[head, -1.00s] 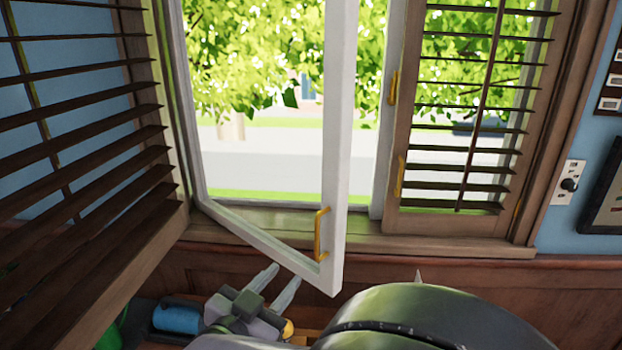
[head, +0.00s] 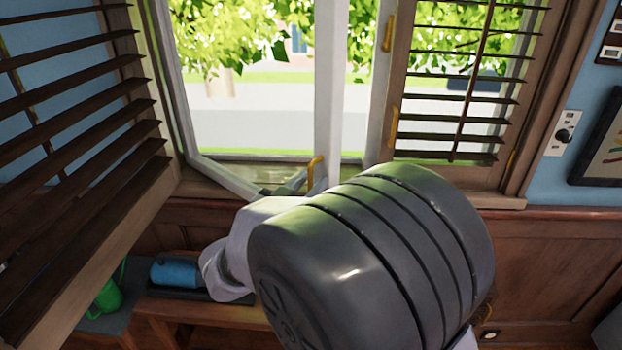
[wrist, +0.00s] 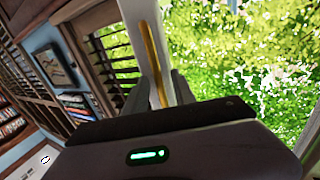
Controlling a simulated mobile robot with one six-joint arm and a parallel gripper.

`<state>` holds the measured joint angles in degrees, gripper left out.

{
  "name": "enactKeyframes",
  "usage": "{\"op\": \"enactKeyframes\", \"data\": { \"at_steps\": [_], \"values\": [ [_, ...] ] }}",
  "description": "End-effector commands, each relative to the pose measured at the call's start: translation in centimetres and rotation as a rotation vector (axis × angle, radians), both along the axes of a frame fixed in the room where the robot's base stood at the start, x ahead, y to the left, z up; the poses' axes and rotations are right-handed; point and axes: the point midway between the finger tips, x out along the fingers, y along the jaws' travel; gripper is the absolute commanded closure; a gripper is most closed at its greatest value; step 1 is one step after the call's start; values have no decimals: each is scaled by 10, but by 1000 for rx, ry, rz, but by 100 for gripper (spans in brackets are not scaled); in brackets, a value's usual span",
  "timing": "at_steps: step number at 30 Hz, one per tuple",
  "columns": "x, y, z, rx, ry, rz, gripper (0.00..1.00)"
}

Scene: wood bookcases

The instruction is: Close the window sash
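The white window sash (head: 328,85) stands partly open, its free edge swung into the room; it also shows in the wrist view (wrist: 133,12). Its yellow handle (head: 315,172) is on the free upright and shows in the wrist view (wrist: 153,62). My gripper (head: 290,184) is at the sash's lower free corner, by the handle. In the wrist view my gripper (wrist: 160,92) has its fingers apart, one on each side of the upright and handle. Whether they touch is unclear. My arm hides the lower corner.
A slatted shutter (head: 75,150) stands open at left, and another shutter (head: 460,90) covers the right side of the window. Below are a bench (head: 160,310), a blue roll (head: 175,270) and a green can (head: 108,297). A light switch (head: 563,133) is on the right wall.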

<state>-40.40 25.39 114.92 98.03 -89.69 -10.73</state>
Motion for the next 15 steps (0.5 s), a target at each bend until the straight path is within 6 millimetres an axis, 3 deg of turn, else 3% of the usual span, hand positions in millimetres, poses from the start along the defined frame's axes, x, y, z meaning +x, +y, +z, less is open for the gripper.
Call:
{"op": "enactKeyframes", "data": {
  "at_steps": [8,12,15],
  "values": [
    [2,-1,0,0,0,1,69],
    [2,-1,0,0,0,0,96],
    [2,-1,0,0,0,0,100]
  ]
}}
